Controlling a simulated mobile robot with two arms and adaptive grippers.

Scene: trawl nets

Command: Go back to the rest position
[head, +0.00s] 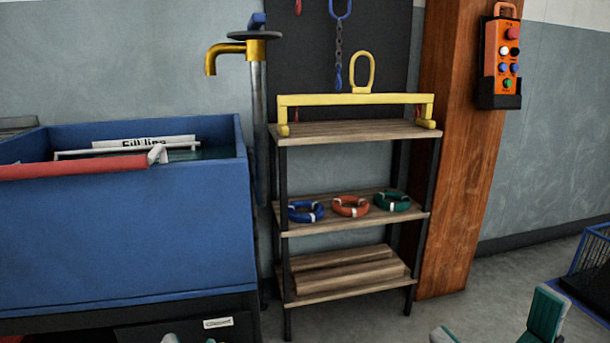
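The task names no object, so my two grippers are what matters. My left gripper (190,340) barely shows at the bottom edge, in front of the blue tank's dark base. Only its two pale tips are visible, with a gap between them; the rest is cut off. My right gripper (494,326) is at the bottom right, over the grey floor. Its two teal fingers stand wide apart with nothing seen between them. Its lower part is out of frame.
A blue tank (125,240) with a red-and-white bar stands at left, beside a yellow tap (225,48). A shelf rack (350,283) holds a yellow lifting beam (360,99) and several rings. A wooden post (460,180) carries an orange pendant (502,50). A blue basket (592,250) is right.

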